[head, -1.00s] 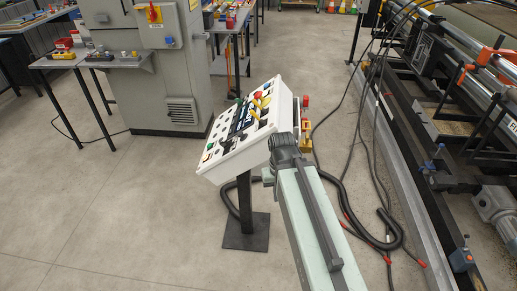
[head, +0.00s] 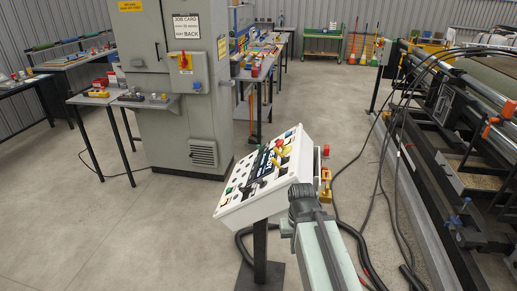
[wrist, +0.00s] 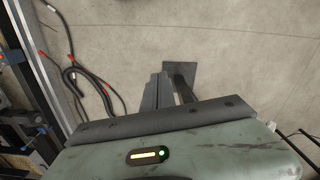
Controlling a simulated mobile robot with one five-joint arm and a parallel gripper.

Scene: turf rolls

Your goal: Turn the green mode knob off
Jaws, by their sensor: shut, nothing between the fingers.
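The white sloping control panel (head: 262,172) stands on a dark post in the middle of the head view. Its face carries yellow levers, a dark display and several small round controls. A small green control (head: 229,190) shows near its lower left corner; I cannot tell whether it is the mode knob or how it is set. My arm comes up from below, just right of the panel. In the wrist view my gripper (wrist: 158,91) is shut and empty above the floor, beside the post's base plate (wrist: 182,75). The panel face is not visible there.
A grey cabinet (head: 185,80) and workbenches stand behind to the left. The turf machine (head: 475,150) fills the right side, with black hoses (head: 385,200) on the floor. Bare concrete (head: 130,230) lies open left of the panel.

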